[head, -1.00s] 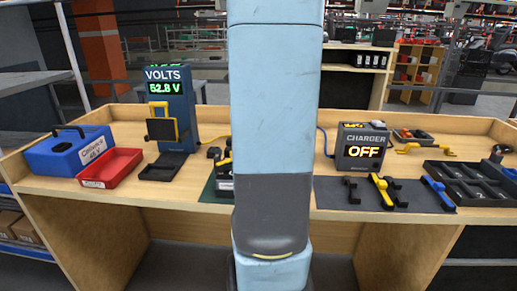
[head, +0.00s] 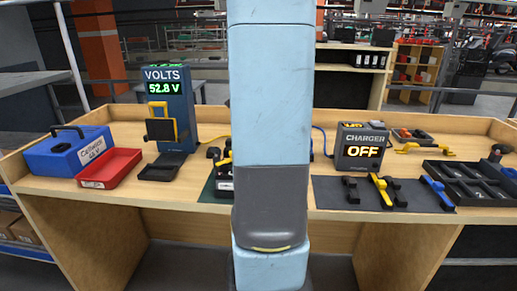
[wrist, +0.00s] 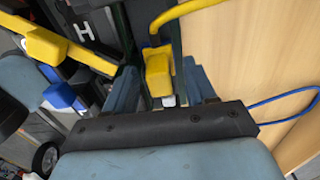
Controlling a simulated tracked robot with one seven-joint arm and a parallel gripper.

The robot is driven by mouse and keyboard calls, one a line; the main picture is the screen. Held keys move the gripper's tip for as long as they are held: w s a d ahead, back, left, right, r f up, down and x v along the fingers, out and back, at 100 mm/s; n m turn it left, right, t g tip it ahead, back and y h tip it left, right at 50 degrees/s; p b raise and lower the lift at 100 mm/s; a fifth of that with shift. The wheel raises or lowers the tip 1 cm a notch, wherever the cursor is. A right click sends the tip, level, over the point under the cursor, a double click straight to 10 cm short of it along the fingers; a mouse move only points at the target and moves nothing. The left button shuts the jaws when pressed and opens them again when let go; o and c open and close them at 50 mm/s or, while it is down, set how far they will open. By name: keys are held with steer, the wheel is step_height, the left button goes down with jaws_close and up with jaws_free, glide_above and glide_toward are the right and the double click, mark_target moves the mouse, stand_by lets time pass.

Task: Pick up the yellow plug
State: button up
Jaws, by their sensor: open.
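The yellow plug (wrist: 158,72) shows in the wrist view as a yellow block with a pale tip and a yellow cable curving up to the right. My gripper (wrist: 162,88) is open, with one blue finger on each side of the plug. I cannot tell whether either finger touches it. In the head view my arm hides the gripper and most of the area behind it. Small yellow parts of a dark device (head: 224,172) show at the arm's left edge; I cannot tell if the plug is among them.
The bench holds a blue case (head: 68,152), red tray (head: 110,168), voltmeter (head: 170,105), charger reading OFF (head: 360,148) and black tray (head: 470,185).

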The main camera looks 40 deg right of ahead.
jaws_close()
stand_by(0.3)
steer(key=shift+r, duration=0.55)
step_height(320, 180, up, 2)
steer(key=shift+a+r, duration=0.1)
steer(key=shift+r, duration=0.15)
steer(key=s+a+r+n, duration=0.9)
steer(key=a+n, duration=0.1)
steer(key=n, duration=0.8)
steer(key=shift+s+r, duration=0.2)
steer(key=shift+s, duration=0.05)
